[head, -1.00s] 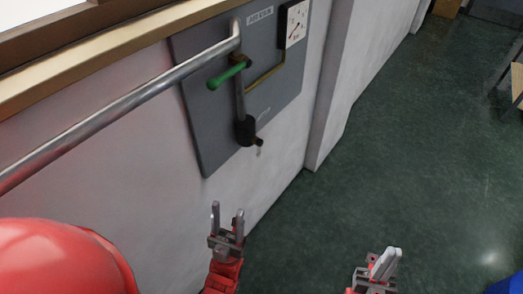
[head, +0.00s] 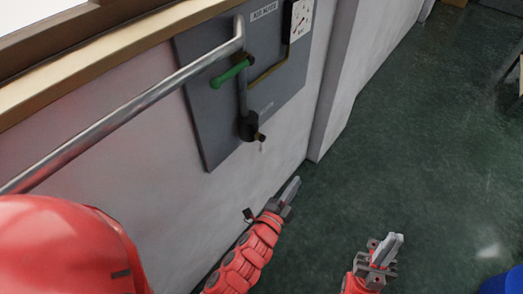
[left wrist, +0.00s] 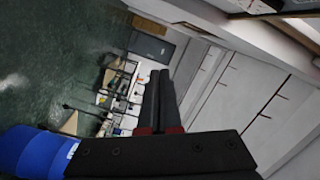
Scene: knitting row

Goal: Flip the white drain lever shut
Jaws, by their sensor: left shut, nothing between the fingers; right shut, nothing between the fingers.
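The white drain lever (head: 262,147) is a tiny pale piece hanging below the dark fitting (head: 248,127) at the foot of the pipe on the grey wall panel. It is too small to tell its exact angle. My left gripper (head: 291,189) is below and right of the lever in the head view, apart from it, shut and empty. Its closed fingers also show in the left wrist view (left wrist: 158,95), where the lever is not visible. My right gripper (head: 391,248) is further right over the floor, shut and empty.
A long metal pipe (head: 120,113) runs left along the wall. A blue object (head: 504,281) is at the lower right. The green floor (head: 430,150) is open.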

